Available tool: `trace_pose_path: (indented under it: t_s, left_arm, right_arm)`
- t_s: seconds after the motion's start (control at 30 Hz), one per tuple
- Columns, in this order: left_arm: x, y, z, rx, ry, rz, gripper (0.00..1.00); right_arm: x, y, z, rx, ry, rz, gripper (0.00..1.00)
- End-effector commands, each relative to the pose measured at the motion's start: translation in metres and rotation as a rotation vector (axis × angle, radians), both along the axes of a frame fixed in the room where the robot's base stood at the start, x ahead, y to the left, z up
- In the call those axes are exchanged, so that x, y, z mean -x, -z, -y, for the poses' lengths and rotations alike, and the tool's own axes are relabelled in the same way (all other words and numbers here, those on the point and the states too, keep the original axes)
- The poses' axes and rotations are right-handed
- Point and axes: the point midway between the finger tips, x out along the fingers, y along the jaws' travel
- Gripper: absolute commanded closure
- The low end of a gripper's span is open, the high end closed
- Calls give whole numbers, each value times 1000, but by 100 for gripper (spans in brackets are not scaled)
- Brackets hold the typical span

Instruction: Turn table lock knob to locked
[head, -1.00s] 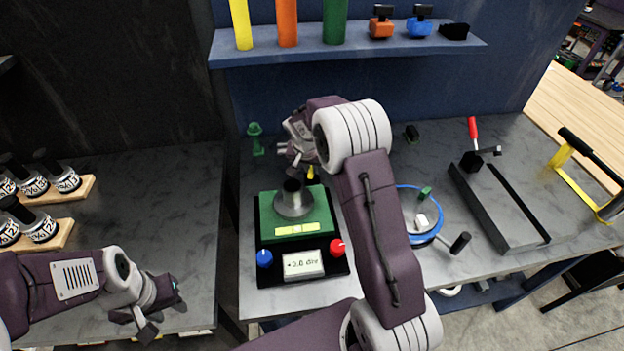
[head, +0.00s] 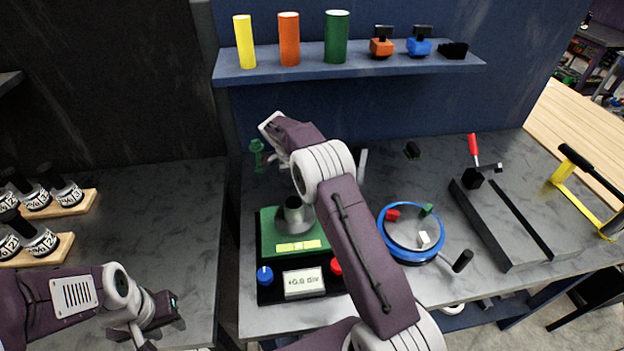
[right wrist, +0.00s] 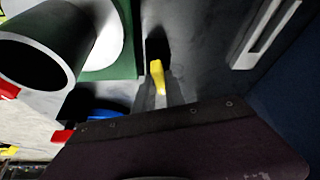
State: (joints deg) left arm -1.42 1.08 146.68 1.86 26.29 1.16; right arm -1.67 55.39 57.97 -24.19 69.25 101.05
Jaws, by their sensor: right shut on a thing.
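A green tilting positioner (head: 268,236) stands on a black base with a small readout, which seems to read +0.0 div. A blue knob (head: 264,276) is at its front left and a red knob (head: 336,266) at its front right. A metal cup (head: 293,211) sits on top. In the right wrist view a yellow lever-like knob (right wrist: 157,78) stands beside the green body. My right gripper (right wrist: 160,96) is shut on this yellow knob; in the head view my arm hides it. My left gripper (head: 165,325) is open and empty at the lower left.
A blue-rimmed round tray (head: 382,240) with small blocks lies right of the positioner. A green upright piece (head: 257,152) stands behind left. A grey rail fixture (head: 500,225) with a red handle is farther right. A shelf (head: 350,68) with coloured cylinders hangs behind.

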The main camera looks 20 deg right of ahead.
Motion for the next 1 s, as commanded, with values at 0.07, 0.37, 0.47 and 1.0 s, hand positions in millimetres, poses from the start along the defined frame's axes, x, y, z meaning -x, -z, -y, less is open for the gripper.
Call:
trace_pose_path:
  t_s: [0.07,0.37,0.47,1.0]
  left_arm:
    - [0,-11,0,0,0,0,64]
    - [0,-28,0,0,0,0,64]
    - [0,-31,0,0,0,0,64]
    - [0,-33,0,0,0,0,64]
  right_arm:
    - [-1,-4,-1,-2,53,-1,100]
    - [-2,-2,0,-2,206,1,100]
    - [-2,-2,-1,-3,233,1,100]
    - [-2,0,0,-2,267,3,100]
